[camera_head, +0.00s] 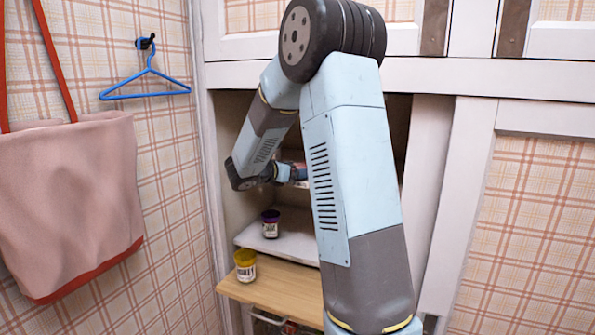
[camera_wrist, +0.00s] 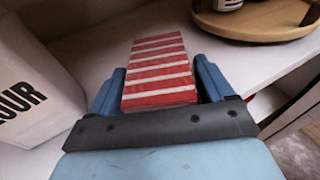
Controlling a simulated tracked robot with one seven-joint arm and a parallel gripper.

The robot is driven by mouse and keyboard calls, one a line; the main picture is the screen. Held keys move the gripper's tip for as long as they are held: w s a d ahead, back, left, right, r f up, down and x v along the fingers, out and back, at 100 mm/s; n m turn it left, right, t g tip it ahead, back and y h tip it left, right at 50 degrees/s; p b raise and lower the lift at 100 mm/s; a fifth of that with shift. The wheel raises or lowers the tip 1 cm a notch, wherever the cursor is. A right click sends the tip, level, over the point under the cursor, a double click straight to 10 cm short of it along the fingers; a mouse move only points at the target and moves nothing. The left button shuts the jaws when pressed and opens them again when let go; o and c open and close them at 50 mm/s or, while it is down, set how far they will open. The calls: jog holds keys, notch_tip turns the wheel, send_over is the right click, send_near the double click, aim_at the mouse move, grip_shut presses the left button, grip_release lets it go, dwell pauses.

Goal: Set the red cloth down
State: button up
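The red cloth (camera_wrist: 160,72) is a folded block with red and white stripes, seen in the wrist view. It lies between the two blue fingers of my gripper (camera_wrist: 160,85), which are close against its sides. My gripper is shut on it, over a white shelf (camera_wrist: 95,50). Whether the cloth's underside touches the shelf is hidden. In the head view my gripper (camera_head: 291,172) is inside the open cabinet, partly behind my arm, and the cloth cannot be made out clearly there.
A white bag lettered "OUR" (camera_wrist: 35,100) stands left of my gripper. A round wooden tray (camera_wrist: 255,22) with a jar is at the upper right. Below, a purple-lidded jar (camera_head: 271,224) and a yellow-lidded jar (camera_head: 245,266) stand on lower levels; a wooden board (camera_head: 275,290) juts out.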

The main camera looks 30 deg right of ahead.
jog(key=o, duration=0.3)
